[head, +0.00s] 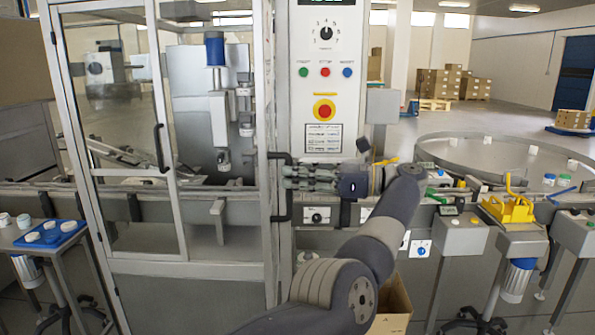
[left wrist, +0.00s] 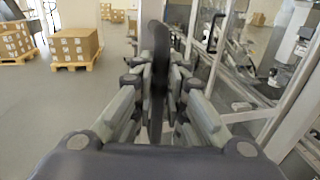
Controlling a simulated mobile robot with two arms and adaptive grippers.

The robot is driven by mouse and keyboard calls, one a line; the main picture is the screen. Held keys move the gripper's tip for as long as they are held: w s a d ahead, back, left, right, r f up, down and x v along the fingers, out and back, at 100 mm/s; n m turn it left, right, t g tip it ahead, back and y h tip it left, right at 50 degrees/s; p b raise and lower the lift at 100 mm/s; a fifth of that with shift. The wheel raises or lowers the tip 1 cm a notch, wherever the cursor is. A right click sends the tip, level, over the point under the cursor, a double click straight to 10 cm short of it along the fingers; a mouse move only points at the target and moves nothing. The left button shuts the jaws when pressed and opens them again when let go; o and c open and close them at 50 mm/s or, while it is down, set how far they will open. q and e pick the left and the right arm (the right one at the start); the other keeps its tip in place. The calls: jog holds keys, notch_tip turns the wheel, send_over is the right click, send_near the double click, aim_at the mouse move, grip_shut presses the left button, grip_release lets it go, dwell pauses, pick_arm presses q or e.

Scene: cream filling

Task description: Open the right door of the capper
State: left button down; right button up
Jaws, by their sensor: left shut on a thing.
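The capper is a metal-framed machine with clear door panels. Its right door (head: 222,268) looks shut or nearly so; I cannot tell if it is slightly ajar. The black handle (head: 281,216) stands upright at that door's right edge. My left gripper (head: 289,178) reaches it from the right and is shut on it at mid-height. In the left wrist view the dark handle bar (left wrist: 160,50) runs upright between the fingers of my left gripper (left wrist: 160,78). The left door (head: 88,215) has its own black handle (head: 160,148). My right gripper is not in view.
A control panel (head: 325,100) with a red stop button rises just right of the door. A blue tray (head: 50,236) with white pieces lies on a stand at left. At right are a round table (head: 490,152) and a yellow fixture (head: 510,210). A cardboard box (head: 392,308) stands below my arm.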

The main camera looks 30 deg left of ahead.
pick_arm(q)
jog(key=shift+w+a+r, duration=0.1)
jog(key=shift+w+r, duration=0.25)
jog(key=shift+r, duration=0.2)
jog(key=c, duration=2)
grip_release()
jog(key=shift+o, duration=0.5)
jog(key=shift+w+a+f, duration=0.2)
jog(key=shift+a+f, duration=0.05)
jog(key=shift+a, duration=0.05)
jog(key=shift+s, duration=0.1)
jog(key=shift+d+f, duration=0.1)
jog(key=shift+f, duration=0.15)
jog(key=shift+f, duration=0.1)
